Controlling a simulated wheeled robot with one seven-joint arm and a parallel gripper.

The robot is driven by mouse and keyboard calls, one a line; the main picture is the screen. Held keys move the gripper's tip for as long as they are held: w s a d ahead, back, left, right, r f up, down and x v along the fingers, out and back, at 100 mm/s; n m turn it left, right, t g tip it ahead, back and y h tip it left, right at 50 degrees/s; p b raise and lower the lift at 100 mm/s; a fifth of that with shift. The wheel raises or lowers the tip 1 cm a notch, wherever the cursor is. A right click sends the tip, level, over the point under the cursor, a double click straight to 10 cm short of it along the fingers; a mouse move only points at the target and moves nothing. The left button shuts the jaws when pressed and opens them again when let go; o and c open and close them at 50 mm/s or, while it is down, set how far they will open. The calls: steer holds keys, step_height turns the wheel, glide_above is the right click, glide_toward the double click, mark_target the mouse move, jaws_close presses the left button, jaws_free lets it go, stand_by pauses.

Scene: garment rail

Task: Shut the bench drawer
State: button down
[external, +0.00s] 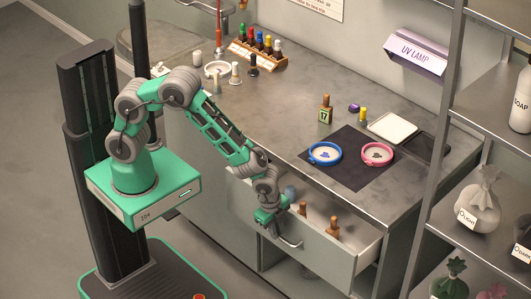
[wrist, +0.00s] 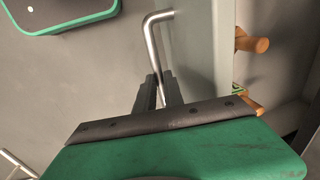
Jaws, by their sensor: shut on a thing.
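The bench drawer (external: 338,262) stands pulled out from the grey bench, with bottles inside it. Its front panel also shows in the wrist view (wrist: 200,62). The bent metal drawer handle (wrist: 153,45) runs down between my gripper's dark fingers. My gripper (external: 284,236) is at the drawer front and is shut on the handle. In the wrist view the fingers (wrist: 158,92) sit on either side of the bar. The gripper's green body hides the lower part of the handle and drawer front.
Brown-capped bottles (external: 333,228) stand in the drawer. The bench top (external: 285,110) carries a dark mat, two ringed dishes, a numbered bottle and a rack of coloured bottles. A metal shelf unit (external: 437,190) stands at the right. Open floor (external: 35,160) lies at the left.

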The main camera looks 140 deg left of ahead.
steer(key=a+b, duration=0.2)
steer(key=a, duration=0.8)
steer(key=shift+a+b, duration=0.25)
steer(key=shift+b, duration=0.15)
steer(key=c, duration=1.5)
jaws_free()
steer(key=shift+o, duration=0.2)
steer(key=shift+r, duration=0.1)
step_height(320, 180, up, 8)
steer(key=d, duration=0.1)
steer(key=shift+d+f, duration=0.25)
steer(key=shift+d, duration=0.05)
steer(key=shift+c, duration=0.2)
